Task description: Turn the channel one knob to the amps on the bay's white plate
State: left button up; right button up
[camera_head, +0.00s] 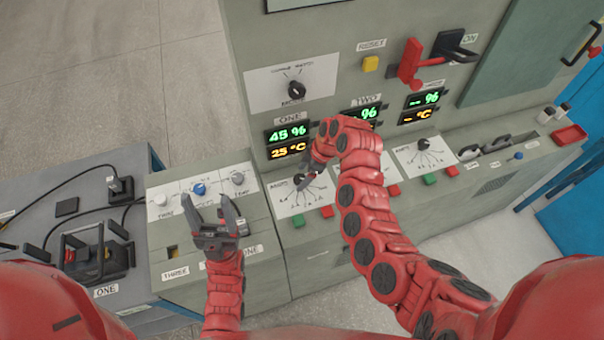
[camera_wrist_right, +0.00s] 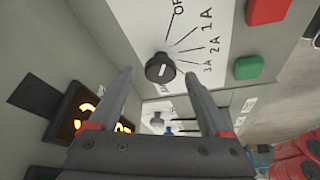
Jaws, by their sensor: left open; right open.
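The channel one knob (camera_head: 299,180) is black and sits on a white dial plate on the sloped panel below the ONE display. In the right wrist view the knob (camera_wrist_right: 160,68) has a short white pointer bar, and its plate carries OFF, 1A, 2A and a partly readable mark. I cannot tell which mark the pointer meets. My right gripper (camera_head: 311,170) is open close to the knob; in its wrist view the fingers stand apart, nearer than the knob. My left gripper (camera_head: 222,213) is open and empty over the lower left cabinet. I cannot make out the bay's white plate.
The ONE display (camera_head: 288,140) reads 45 % and 25 °C. A green button (camera_head: 298,221) and red button (camera_head: 327,211) sit below the dial. A red lever (camera_head: 410,65) juts out above.

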jog(key=shift+a+f, duration=0.15)
jog(key=shift+f, duration=0.3)
grip_shut()
